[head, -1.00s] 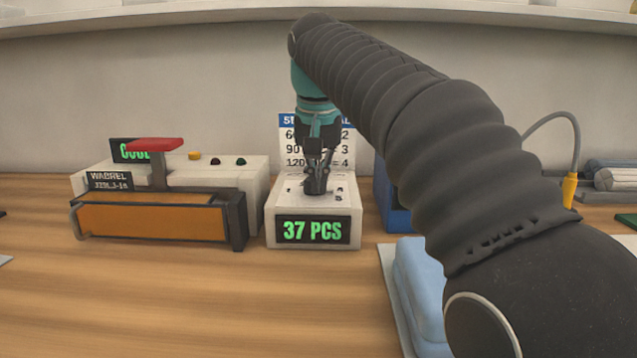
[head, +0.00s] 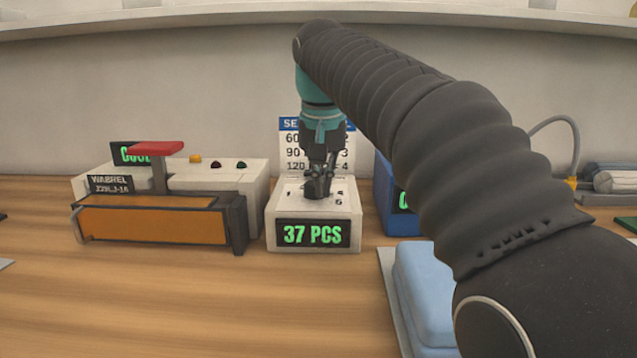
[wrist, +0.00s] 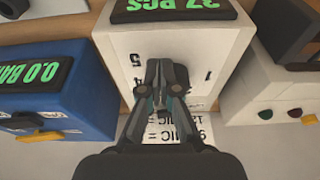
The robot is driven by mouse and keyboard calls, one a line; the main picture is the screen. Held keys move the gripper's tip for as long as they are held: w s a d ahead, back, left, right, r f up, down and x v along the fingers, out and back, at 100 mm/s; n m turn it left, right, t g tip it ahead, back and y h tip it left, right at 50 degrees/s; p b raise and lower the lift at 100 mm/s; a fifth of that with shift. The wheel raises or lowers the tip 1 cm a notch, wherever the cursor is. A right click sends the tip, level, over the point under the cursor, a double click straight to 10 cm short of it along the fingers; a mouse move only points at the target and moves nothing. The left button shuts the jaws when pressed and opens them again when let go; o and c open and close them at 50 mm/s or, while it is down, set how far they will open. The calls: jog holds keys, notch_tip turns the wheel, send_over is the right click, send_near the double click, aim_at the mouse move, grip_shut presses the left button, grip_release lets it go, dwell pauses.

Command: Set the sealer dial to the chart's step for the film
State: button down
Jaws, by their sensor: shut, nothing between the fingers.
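A white box (head: 349,205) with a green "37 PCS" display stands on the bench. Step numbers are printed on its top; 5, 4 and 1 show in the wrist view (wrist: 220,45). My gripper (head: 318,192) is shut and points down at the middle of this top. Its fingers (wrist: 160,102) hide the dial, so I cannot see its pointer or whether they touch it. The chart (head: 290,140) stands behind the box, partly covered by my gripper. Its readable parts are 60, 90 and 120 rows, ending in 2, 3 and 4. I cannot identify the film's thickness.
A sealer (head: 150,222) with an orange front and red handle stands left of the box. A blue device (head: 385,205) with a green display stands close on the right. A light blue block (head: 415,285) lies at front right.

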jog(key=shift+s+d, duration=0.1)
jog(key=shift+s, duration=0.15)
jog(key=w+v, duration=0.1)
jog(key=v, duration=0.4)
jog(key=shift+r, duration=0.55)
